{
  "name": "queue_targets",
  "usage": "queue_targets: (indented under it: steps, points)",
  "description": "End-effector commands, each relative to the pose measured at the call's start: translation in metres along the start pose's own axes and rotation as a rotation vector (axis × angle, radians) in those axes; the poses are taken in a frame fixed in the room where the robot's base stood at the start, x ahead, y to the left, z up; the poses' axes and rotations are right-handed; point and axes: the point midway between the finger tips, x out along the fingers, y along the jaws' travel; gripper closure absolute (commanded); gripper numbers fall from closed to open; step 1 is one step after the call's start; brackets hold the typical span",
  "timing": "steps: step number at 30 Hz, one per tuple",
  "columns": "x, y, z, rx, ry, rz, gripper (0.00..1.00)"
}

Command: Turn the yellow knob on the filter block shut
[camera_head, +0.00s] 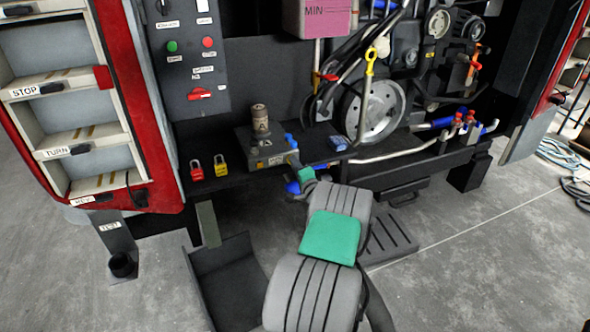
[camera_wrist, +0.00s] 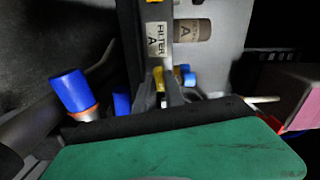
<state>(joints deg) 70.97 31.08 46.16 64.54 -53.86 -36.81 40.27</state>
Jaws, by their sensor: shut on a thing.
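The filter block (camera_head: 262,152) is a grey box on the dark shelf, with a tan canister (camera_head: 260,121) marked A on top. In the wrist view its FILTER A label (camera_wrist: 158,40) shows just beyond my fingers. My gripper (camera_head: 296,162) reaches the block's right front side. In the wrist view my gripper (camera_wrist: 160,88) is shut on the yellow knob (camera_wrist: 158,78), which shows as a small yellow patch between the dark fingers. Most of the knob is hidden by the fingers, so its turn angle cannot be read. In the head view my arm hides it.
Blue fittings (camera_wrist: 72,91) sit close to my gripper. A red padlock (camera_head: 196,172) and a yellow padlock (camera_head: 220,167) stand on the shelf to the left. A pale pipe (camera_head: 385,155) runs right from the block area. A pulley wheel (camera_head: 375,112) is behind.

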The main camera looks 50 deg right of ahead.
Motion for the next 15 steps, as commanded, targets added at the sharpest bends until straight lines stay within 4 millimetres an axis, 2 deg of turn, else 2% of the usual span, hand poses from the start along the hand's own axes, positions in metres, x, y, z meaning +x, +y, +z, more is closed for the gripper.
queue_targets:
  steps: [1, 15]
  points:
    - [0.0002, 0.0057, 0.0013, -0.036, 0.000, -0.001, 1.00]
    - [0.0000, 0.0075, 0.0016, -0.475, 0.000, -0.002, 1.00]
